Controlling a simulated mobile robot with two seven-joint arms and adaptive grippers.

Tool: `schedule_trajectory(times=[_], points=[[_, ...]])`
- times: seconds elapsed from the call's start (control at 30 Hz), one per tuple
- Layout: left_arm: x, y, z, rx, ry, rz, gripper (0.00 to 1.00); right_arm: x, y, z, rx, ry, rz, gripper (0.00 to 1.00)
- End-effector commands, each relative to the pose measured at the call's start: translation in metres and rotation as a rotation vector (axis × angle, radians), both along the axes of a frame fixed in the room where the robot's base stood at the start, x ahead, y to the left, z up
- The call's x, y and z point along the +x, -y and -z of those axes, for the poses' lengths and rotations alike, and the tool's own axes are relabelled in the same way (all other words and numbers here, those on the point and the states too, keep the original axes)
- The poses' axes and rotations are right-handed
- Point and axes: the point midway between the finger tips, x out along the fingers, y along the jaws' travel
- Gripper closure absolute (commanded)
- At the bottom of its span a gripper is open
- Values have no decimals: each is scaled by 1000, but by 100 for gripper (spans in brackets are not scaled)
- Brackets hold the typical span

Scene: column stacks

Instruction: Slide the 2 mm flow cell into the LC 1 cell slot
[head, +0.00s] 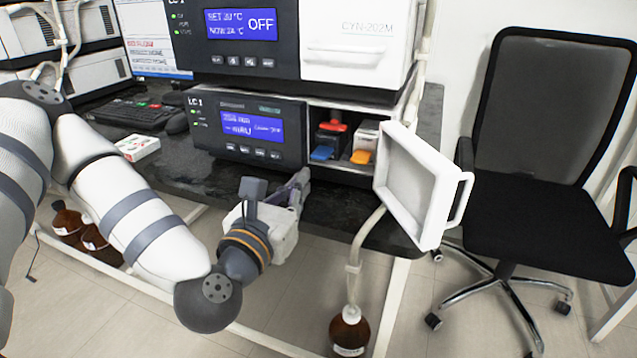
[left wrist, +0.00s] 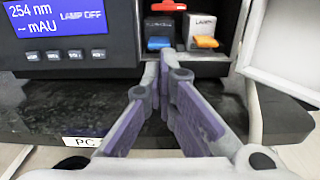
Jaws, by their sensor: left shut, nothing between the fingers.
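The LC 1 detector (head: 205,140) has an open bay at its right. In the bay's left position is a dark block (head: 331,139) with a blue front tab (head: 322,153) and a red part on top. Its blue tab also shows in the left wrist view (left wrist: 159,43). This may be the flow cell in its slot; I cannot read a 2 mm label. My left gripper (head: 304,178) is shut and empty, in front of and below the bay. In the left wrist view its fingertips (left wrist: 164,62) point at the blue tab; contact is unclear. My right gripper is out of view.
A white block (head: 368,133) marked LAMP, with an orange tab (head: 361,157), sits beside the dark block. The open white door (head: 412,180) juts out right of the bay, with tubing below. The dark bench edge passes under my gripper. An office chair (head: 550,150) stands at right.

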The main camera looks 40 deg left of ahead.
Motion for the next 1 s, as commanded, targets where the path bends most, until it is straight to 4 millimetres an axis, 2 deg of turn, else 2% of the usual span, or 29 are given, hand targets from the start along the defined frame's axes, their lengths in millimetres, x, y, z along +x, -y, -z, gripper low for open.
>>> schedule_trajectory(times=[0.03,0.1,0.3,0.47,0.8,1.0], points=[[10,-3,6,3,-2,-1,100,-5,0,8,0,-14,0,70],[24,-6,3,2,1,-2,100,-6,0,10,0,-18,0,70],[54,-13,-2,4,3,1,100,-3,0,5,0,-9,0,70],[63,-15,-2,2,1,1,100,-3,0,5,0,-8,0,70],[65,-15,0,1,1,1,100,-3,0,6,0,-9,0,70],[85,-21,2,2,0,-1,100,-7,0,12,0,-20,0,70]])
